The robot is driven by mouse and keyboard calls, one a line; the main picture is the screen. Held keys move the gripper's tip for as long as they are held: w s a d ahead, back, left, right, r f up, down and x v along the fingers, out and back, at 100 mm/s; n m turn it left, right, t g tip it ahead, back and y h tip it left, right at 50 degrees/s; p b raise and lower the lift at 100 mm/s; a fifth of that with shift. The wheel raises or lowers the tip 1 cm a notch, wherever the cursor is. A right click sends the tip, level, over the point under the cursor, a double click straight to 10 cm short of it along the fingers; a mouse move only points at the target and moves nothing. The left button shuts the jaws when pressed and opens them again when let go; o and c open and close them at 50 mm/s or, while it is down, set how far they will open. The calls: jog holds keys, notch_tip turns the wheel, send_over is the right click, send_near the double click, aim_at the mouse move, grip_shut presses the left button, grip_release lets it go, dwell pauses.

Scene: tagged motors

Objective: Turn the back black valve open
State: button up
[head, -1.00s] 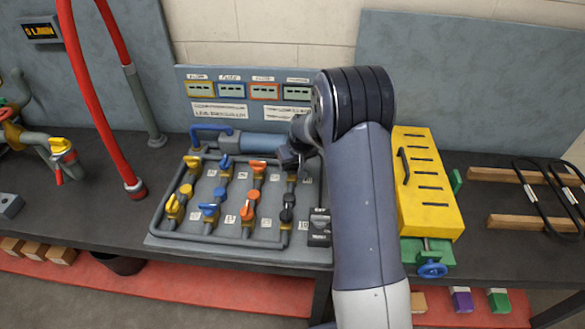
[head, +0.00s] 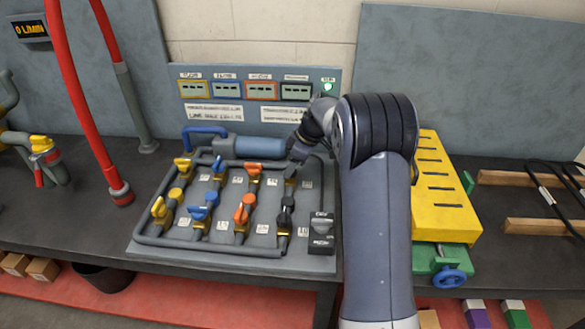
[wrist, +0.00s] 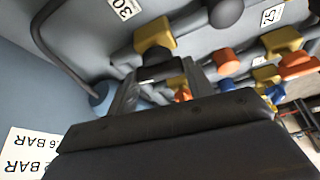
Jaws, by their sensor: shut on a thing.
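The back black valve sits at the far end of the rightmost pipe on the valve board (head: 180,262). My gripper (head: 296,154) covers most of it in the head view, and its handle's angle cannot be read there. In the wrist view my gripper (wrist: 160,85) is closed around a dark handle (wrist: 162,72), with brass valve bodies beside it. The front black valve (head: 286,210) stands nearer on the same pipe, apart from my gripper.
Orange (head: 244,208), blue (head: 203,206) and yellow (head: 160,208) valves stand to the left. A black switch box (head: 321,232) is at the board's right. Behind is a panel (head: 262,97) with displays. A yellow slotted box (head: 443,195) stands right of my arm.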

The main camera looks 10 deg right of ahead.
jog(key=shift+n+g, duration=0.4)
jog(key=shift+n, duration=0.7)
jog(key=o, duration=1)
jog(key=v, duration=1)
jog(key=shift+d+r, duration=0.3)
jog(key=shift+r, duration=0.05)
